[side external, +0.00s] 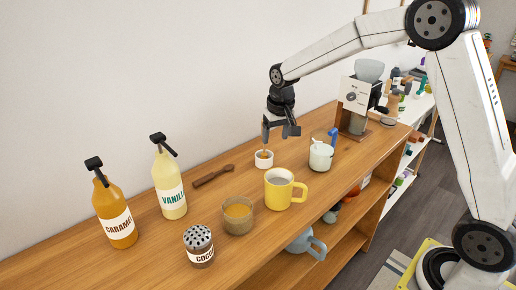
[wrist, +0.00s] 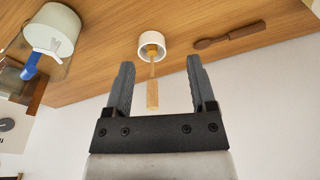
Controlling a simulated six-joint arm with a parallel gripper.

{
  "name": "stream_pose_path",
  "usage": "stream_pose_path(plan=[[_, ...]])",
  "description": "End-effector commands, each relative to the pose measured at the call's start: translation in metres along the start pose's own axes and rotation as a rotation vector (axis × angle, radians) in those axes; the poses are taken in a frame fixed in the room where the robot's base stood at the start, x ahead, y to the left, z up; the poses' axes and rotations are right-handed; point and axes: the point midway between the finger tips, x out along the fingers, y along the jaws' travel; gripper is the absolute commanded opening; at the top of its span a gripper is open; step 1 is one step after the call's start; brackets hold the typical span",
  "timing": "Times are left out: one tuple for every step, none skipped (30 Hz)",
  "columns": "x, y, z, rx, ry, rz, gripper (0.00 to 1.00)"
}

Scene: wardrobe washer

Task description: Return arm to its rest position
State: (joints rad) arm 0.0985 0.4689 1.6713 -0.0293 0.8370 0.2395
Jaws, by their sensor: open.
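My gripper (side external: 281,129) is above the wooden counter (side external: 160,231), over a small white cup (side external: 264,160). In the wrist view, my gripper (wrist: 158,72) has its two fingers spread apart with a clear gap. The small white cup also shows in the wrist view (wrist: 152,40). A wooden-handled tool (wrist: 153,92) stands in the cup, its handle pointing toward the space between the fingers. I cannot tell how far the handle is from the fingers. My arm reaches in from the right, bent over the counter.
A yellow mug (side external: 279,192), a glass of brown liquid (side external: 238,217), a milk pitcher (side external: 321,153) and a coffee grinder (side external: 352,98) stand on the counter. Caramel (side external: 115,213) and vanilla (side external: 168,184) bottles, a cocoa shaker (side external: 199,248) and a wooden spoon (side external: 213,176) are left. The wall is behind.

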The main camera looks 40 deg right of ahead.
Motion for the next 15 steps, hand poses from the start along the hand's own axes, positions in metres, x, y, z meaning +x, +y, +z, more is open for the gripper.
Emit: stream_pose_path(plan=[[0.0,-0.001,0.012,-0.018,0.002,-0.004,0.72],[0.001,-0.001,0.019,-0.028,0.004,-0.006,0.72],[0.001,-0.002,0.028,-0.043,0.007,-0.008,0.72],[0.002,-0.002,0.035,-0.054,0.008,-0.01,0.72],[0.002,-0.002,0.041,-0.064,0.011,-0.012,0.72],[0.003,-0.002,0.051,-0.077,0.013,-0.015,0.72],[0.004,-0.002,0.058,-0.088,0.016,-0.017,0.72],[0.004,-0.001,0.065,-0.098,0.017,-0.018,0.72],[0.005,-0.001,0.074,-0.111,0.02,-0.021,0.72],[0.006,-0.001,0.082,-0.122,0.022,-0.022,0.72],[0.007,-0.001,0.089,-0.133,0.024,-0.024,0.72],[0.008,0.0,0.099,-0.146,0.027,-0.026,0.72],[0.009,0.001,0.107,-0.157,0.028,-0.028,0.72],[0.009,0.001,0.114,-0.168,0.032,-0.03,0.72],[0.01,0.002,0.124,-0.181,0.033,-0.031,0.72]])
